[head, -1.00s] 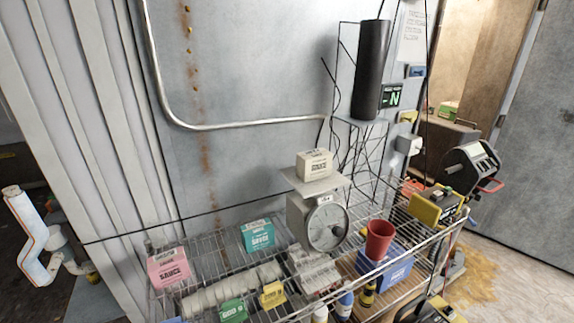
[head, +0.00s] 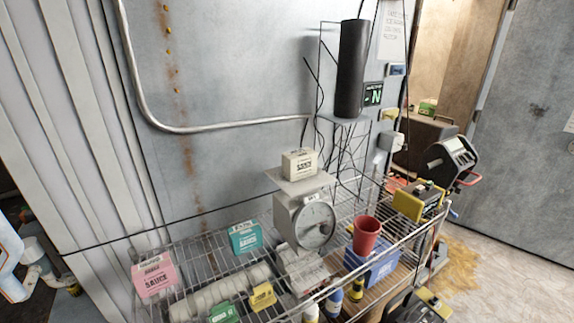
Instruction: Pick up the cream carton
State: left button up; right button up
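The cream carton (head: 299,163) is a small off-white box with dark print. It sits upright on the flat pan (head: 318,183) of a grey dial scale (head: 309,222), which stands on a wire rack shelf. No gripper touches the carton. Neither of my grippers shows in the head view, so whether they are open or shut is hidden.
A black cylinder (head: 351,68) stands behind the scale. Open floor lies right.

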aim_at(297, 164)
jog(key=k+j+z, duration=0.25)
jog(key=k+z, duration=0.15)
jog(key=k+j+z, duration=0.15)
jog(key=k+z, duration=0.25)
